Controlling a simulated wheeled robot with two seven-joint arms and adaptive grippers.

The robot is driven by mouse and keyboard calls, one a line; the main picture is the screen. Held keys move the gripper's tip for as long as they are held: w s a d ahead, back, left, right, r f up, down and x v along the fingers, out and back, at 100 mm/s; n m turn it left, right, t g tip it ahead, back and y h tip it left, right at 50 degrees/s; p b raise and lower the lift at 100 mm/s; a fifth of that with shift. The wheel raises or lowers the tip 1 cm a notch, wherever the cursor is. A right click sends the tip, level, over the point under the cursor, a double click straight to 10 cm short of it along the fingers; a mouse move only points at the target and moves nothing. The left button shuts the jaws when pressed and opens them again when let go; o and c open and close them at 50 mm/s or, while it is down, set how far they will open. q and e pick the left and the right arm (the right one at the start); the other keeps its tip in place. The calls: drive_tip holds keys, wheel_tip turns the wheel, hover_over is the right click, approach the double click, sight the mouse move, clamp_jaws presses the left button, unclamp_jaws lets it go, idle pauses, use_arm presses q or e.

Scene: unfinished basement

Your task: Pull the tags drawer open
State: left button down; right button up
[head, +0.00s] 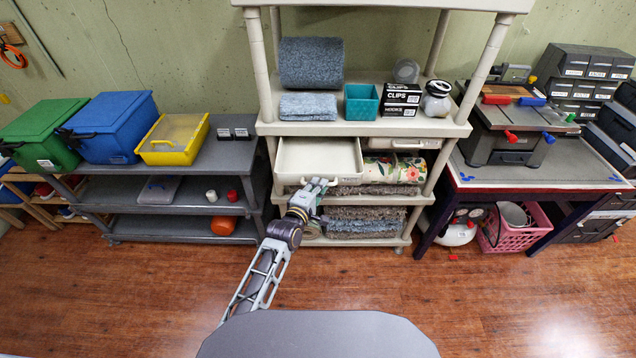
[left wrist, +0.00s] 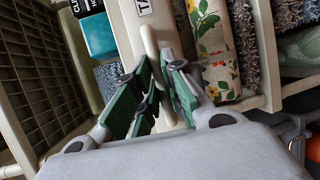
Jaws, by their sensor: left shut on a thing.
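The tags drawer (head: 320,157) is a shallow cream drawer in the cream shelf unit. It stands out from the unit, and its inside shows and looks empty. In the left wrist view its front (left wrist: 128,30) carries a label, of which only the first letters "TA" show. My left gripper (head: 318,186) is at the drawer's front. In the left wrist view the green-padded fingers of the left gripper (left wrist: 163,85) are shut on the drawer's pale handle (left wrist: 149,42). The fingers partly hide the handle. My right gripper is in neither view.
A second drawer (head: 402,143) to the right is closed. Floral rolls (head: 397,170) and grey rugs (head: 362,215) lie below. A teal bin (head: 362,102) and boxes stand above. A grey shelf (head: 225,160) stands left, a workbench (head: 540,172) right. The floor in front is clear.

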use_arm(q)
drive_tip(key=shift+s, duration=0.25)
drive_tip(key=c, duration=1.8)
unclamp_jaws()
drive_tip(key=shift+o, duration=0.2)
drive_tip(key=v, duration=1.2)
